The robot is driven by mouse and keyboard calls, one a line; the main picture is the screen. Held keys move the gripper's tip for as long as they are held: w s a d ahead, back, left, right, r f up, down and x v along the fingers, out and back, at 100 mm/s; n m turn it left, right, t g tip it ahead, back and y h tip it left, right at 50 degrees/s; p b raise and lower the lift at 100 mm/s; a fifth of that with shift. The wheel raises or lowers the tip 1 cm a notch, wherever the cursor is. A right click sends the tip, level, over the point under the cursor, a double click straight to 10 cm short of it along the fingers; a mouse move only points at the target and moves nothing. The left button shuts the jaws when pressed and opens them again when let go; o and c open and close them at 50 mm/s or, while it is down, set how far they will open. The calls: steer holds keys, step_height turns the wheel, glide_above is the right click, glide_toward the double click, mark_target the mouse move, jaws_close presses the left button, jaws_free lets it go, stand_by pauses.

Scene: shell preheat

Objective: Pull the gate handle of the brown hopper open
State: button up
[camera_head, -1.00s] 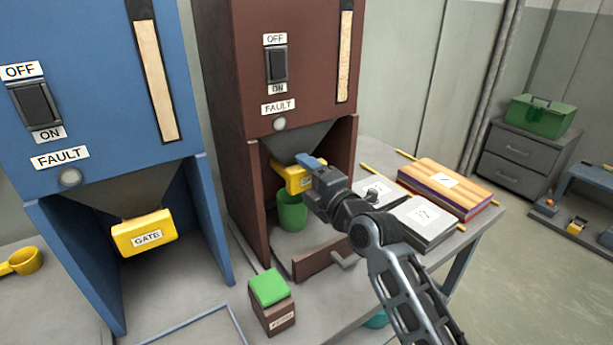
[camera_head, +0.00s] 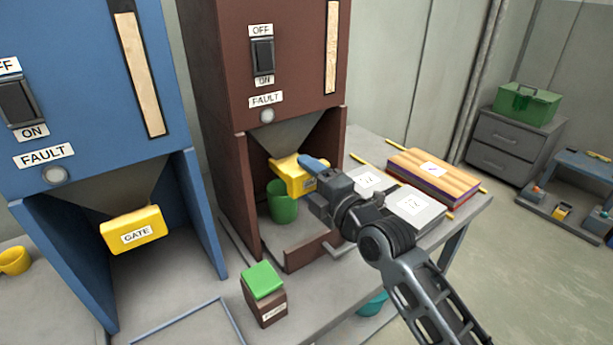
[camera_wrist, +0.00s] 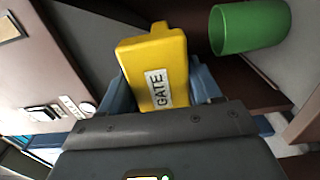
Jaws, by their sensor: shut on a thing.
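The brown hopper (camera_head: 222,105) stands in the middle of the head view, its funnel ending above an open bay. Its yellow gate handle (camera_head: 287,177) sits at the funnel's mouth. My gripper (camera_head: 316,168) reaches into the bay from the right and is shut on the handle. In the wrist view the yellow handle (camera_wrist: 155,60), with its GATE label, lies between my blue fingers. A green cup (camera_head: 281,204) stands in the bay below and left of the handle; it also shows in the wrist view (camera_wrist: 250,27).
A blue hopper (camera_head: 75,90) with its own yellow gate (camera_head: 134,231) stands at the left. A green-lidded box (camera_head: 264,293) is in front of the brown hopper.

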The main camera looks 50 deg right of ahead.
steer(key=o, duration=1.1)
steer(key=shift+s, duration=0.15)
steer(key=shift+o, duration=0.2)
steer(key=shift+s, duration=0.1)
steer(key=b+v, duration=0.1)
steer(key=v, duration=0.6)
steer(key=shift+s, duration=0.3)
steer(key=shift+a, duration=0.15)
steer(key=s+a+f+m+g+y, duration=0.1)
steer(key=s+a+f+m+y, duration=0.1)
steer(key=s+a+m, duration=0.5)
steer(key=s+a+f+m+g+y, duration=0.1)
steer(key=s+a+f+m+y, duration=0.1)
steer(key=s+a+m, duration=0.5)
steer(key=s+a, duration=0.2)
steer(key=s, duration=0.4)
steer(key=s+a+y, duration=0.1)
steer(key=s+a, duration=0.2)
steer(key=s, duration=0.3)
steer(key=shift+s+a+f+m+g, duration=0.25)
steer(key=shift+a+m+g, duration=0.05)
steer(key=shift+a+m, duration=0.1)
